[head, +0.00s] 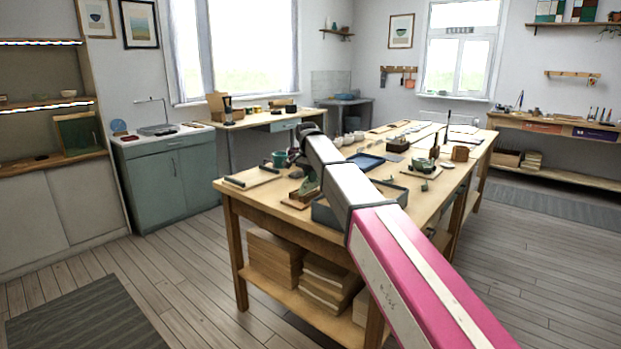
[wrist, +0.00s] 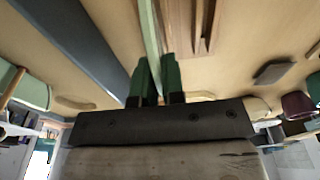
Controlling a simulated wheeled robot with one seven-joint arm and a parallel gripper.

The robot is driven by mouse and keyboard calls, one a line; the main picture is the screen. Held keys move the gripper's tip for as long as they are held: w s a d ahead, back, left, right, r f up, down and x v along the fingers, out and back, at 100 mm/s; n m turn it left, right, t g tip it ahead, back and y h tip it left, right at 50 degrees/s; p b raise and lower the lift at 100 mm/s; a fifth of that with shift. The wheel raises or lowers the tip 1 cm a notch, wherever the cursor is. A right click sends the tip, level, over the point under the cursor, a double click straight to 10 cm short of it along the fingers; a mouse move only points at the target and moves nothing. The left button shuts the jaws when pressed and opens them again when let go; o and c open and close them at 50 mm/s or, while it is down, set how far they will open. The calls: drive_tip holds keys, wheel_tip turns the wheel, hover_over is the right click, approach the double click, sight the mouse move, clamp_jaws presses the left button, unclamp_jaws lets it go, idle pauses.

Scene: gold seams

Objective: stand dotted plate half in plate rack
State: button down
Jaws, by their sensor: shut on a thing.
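My gripper (wrist: 157,80) is shut on a thin pale green piece (wrist: 150,35), seen edge-on between its two dark green fingers. It is likely the dotted plate half, but no dots show. Wooden slats (wrist: 203,28), likely the plate rack, lie just right of the held piece in the wrist view. I cannot tell whether the piece touches them. In the head view, my gripper (head: 308,180) is small and partly hidden by my arm, low over the near part of the workbench. A brown wooden base (head: 299,201), likely the rack, shows beneath it.
A blue-grey tray wall (wrist: 75,40) runs close on the left in the wrist view. The workbench (head: 262,210) also holds a green cup (head: 279,158), a board with dark tools (head: 250,178) and a blue tray (head: 365,161). Bare wood separates them.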

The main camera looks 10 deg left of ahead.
sight(311, 190)
drive_tip(key=shift+f, duration=1.8)
idle(3.0)
drive_tip(key=c, duration=0.7)
unclamp_jaws()
drive_tip(key=shift+o, duration=0.2)
drive_tip(key=shift+r, duration=0.1)
drive_tip(key=shift+r, duration=2.9)
